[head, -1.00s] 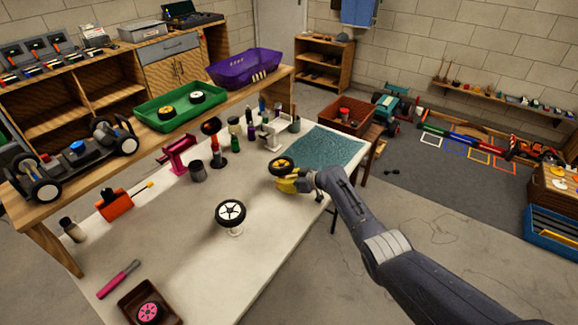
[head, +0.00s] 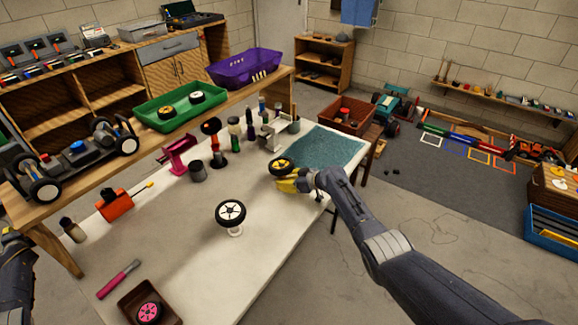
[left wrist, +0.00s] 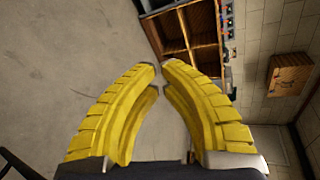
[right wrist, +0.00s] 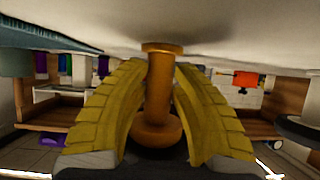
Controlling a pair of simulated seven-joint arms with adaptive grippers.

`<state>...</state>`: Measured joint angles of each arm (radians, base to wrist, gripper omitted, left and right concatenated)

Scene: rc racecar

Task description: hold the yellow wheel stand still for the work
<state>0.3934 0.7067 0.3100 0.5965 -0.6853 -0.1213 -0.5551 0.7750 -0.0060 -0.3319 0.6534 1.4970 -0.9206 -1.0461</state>
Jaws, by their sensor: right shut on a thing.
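The yellow wheel stand stands near the right edge of the white table, with a black-tyred, yellow-hubbed wheel (head: 281,165) on top in the head view. My right gripper (head: 287,184) is at the stand, just below the wheel, and hides most of it. In the right wrist view the stand's stem (right wrist: 158,85) is between the fingers (right wrist: 160,82), which are shut on it; this view looks upside down, with the tabletop above. My left gripper (left wrist: 163,66) is empty, its fingertips almost together, away from the table; it shows partly at the head view's left edge (head: 10,240).
A white stand with a wheel (head: 231,213) is mid-table. A teal mat (head: 325,146) lies behind my right gripper.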

